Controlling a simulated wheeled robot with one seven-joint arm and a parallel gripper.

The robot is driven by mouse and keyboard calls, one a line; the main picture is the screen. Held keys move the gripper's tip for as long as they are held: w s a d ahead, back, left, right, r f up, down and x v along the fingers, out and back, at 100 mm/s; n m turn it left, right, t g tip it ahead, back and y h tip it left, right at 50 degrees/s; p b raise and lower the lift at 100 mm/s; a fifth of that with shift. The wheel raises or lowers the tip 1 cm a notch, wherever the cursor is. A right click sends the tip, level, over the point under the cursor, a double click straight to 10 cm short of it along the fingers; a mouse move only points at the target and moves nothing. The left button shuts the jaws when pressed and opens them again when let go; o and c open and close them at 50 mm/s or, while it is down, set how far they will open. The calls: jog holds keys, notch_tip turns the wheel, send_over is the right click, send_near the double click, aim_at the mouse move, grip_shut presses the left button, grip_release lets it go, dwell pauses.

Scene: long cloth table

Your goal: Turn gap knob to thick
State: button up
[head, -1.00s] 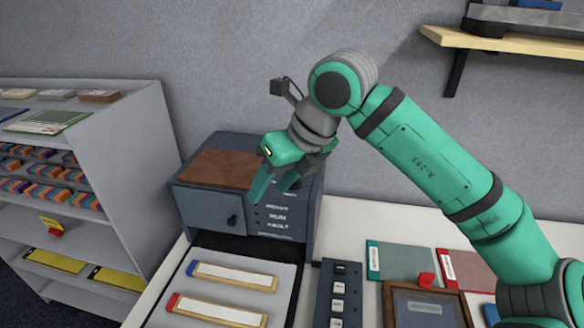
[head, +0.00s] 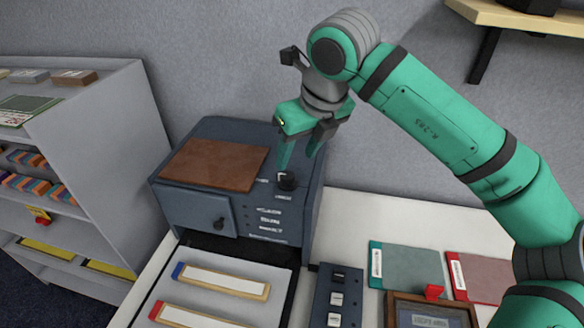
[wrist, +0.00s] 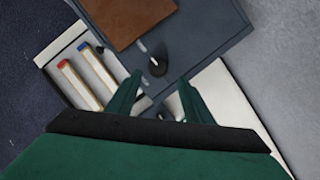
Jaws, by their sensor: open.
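A blue-grey machine box (head: 250,165) with a brown top panel stands on the long table. A black knob (head: 286,181), apparently the gap knob, sits on its top right of the panel, with small labels too small to read. My gripper (head: 298,163) is open and empty above this knob, with the left finger near it. In the wrist view the knob (wrist: 157,68) appears between and slightly beyond the open fingertips (wrist: 160,77). I cannot tell whether a finger touches it. The knob's setting is not readable.
A dark knob (head: 219,223) is on the machine's front door. A grey tray (head: 215,270) with two wooden-edged strips lies in front. A button panel (head: 337,295), folders (head: 405,265) and a frame (head: 432,312) lie right. Shelves (head: 110,130) stand left.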

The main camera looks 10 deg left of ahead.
aim_at(288, 175)
jog(key=x, duration=0.6)
jog(key=shift+s+a+f, duration=0.15)
jog(key=shift+a+f, duration=0.1)
jog(key=shift+f, duration=0.15)
jog(key=shift+w+a+f, duration=0.1)
jog(key=shift+w+f, duration=0.15)
jog(key=shift+f, duration=0.15)
jog(key=c, duration=1)
